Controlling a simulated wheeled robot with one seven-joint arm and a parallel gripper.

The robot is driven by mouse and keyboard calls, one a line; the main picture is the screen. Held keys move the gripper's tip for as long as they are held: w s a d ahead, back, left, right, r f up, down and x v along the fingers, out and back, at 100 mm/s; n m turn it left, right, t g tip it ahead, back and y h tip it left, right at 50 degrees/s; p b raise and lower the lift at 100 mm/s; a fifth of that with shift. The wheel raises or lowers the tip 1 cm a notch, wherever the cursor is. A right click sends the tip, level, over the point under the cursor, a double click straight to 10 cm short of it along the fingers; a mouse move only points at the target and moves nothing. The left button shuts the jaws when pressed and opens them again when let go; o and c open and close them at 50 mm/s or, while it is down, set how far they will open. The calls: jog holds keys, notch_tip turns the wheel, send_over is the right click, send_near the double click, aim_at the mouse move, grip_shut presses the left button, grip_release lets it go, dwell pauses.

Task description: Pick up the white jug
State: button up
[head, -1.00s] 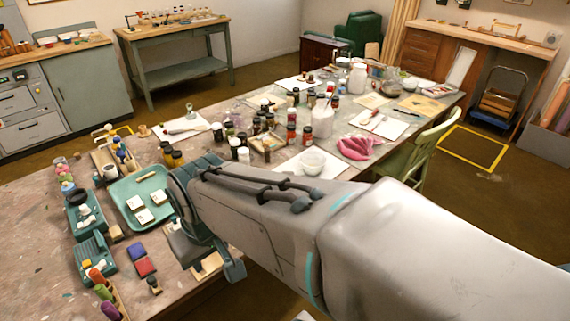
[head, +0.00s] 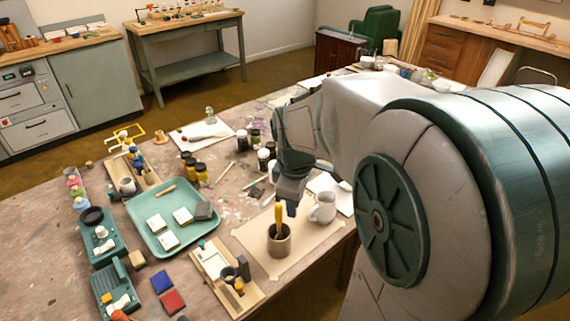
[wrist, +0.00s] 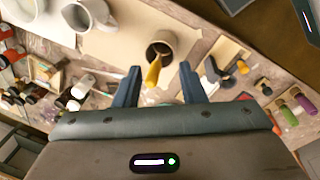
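The white jug (head: 322,207) stands upright on a tan sheet, just right of my gripper (head: 291,203) in the head view. It also shows at the upper left of the wrist view (wrist: 88,17), where the top edge cuts it off. My gripper is open and empty, with its two fingers apart in the wrist view (wrist: 160,68).
A teal tray (head: 150,235) with white blocks lies to the left. A wooden stand (head: 222,283) is left of the cup. Dark jars (head: 262,160) stand behind my gripper. The tan sheet (head: 262,222) has bare room around the cup and jug.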

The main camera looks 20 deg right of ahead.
jog(key=w+d+f+n, duration=0.2)
jog(key=w+d+n, duration=0.1)
jog(key=n, duration=0.1)
jog(key=w+d+f+n+g, duration=0.1)
jog(key=w+d+f+n, duration=0.2)
jog(key=n, duration=0.1)
jog(key=w+d+f+n, duration=0.3)
jog(key=shift+w+f+n+y, duration=0.1)
jog(key=shift+f+n+y, duration=0.05)
jog(key=shift+n+y, duration=0.25)
send_over(311, 220)
jog(key=f, duration=0.8)
jog(key=shift+w, duration=0.3)
jog(key=shift+d+f, duration=0.1)
jog(key=shift+f, duration=2.8)
jog(key=shift+w, duration=0.1)
grip_shut()
